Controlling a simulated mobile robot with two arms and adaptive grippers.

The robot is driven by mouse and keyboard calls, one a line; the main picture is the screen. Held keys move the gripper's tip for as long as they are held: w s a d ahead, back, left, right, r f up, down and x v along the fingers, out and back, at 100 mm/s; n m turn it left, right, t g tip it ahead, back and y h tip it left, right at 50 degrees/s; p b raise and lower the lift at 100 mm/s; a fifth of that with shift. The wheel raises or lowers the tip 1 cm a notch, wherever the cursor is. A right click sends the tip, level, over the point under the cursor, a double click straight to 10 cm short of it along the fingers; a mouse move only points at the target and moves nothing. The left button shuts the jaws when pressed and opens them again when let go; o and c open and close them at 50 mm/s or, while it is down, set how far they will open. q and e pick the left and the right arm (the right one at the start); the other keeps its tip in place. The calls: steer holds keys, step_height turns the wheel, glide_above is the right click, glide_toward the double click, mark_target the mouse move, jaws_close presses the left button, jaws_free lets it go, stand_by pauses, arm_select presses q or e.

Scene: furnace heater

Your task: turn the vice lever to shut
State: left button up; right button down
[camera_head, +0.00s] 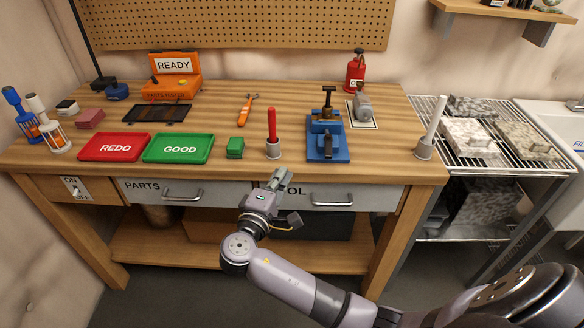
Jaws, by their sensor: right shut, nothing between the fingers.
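A blue vice (326,140) stands on the wooden workbench, right of the middle. A dark T-shaped lever (328,93) rises at its back, over a brass-coloured part. The small size makes the exact lever position and the jaw gap hard to tell. My right gripper (278,177) is at the bench's front edge, before the drawers, left of the vice and well apart from it. Its fingers are shut and empty. My left gripper is not in view.
A red stick in a grey holder (273,150) stands between gripper and vice. A white stick in a holder (425,148) is at the bench's right end. A green block (235,147), green tray (178,149) and red tray (114,148) lie left. A grey object (362,104) sits behind right.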

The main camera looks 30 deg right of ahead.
mark_target(328, 146)
steer(key=p+x, duration=0.2)
steer(key=x, duration=0.8)
steer(key=shift+s+d+r, duration=0.15)
steer(key=shift+s, duration=0.05)
steer(key=d, duration=0.1)
steer(key=s+d+p, duration=0.1)
steer(key=d, duration=0.1)
steer(key=shift+s+p, duration=0.3)
steer(key=shift+p, duration=0.1)
steer(key=shift+s+d, duration=0.25)
steer(key=shift+s, duration=0.1)
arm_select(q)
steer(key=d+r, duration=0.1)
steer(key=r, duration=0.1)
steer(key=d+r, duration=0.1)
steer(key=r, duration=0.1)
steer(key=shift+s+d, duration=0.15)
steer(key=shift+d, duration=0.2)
arm_select(e)
steer(key=shift+w+f, duration=0.1)
steer(key=shift+f, duration=0.1)
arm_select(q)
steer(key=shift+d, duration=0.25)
arm_select(e)
steer(key=shift+s+d, duration=0.45)
steer(key=shift+s, duration=0.05)
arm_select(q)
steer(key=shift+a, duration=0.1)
arm_select(e)
steer(key=shift+d, duration=0.1)
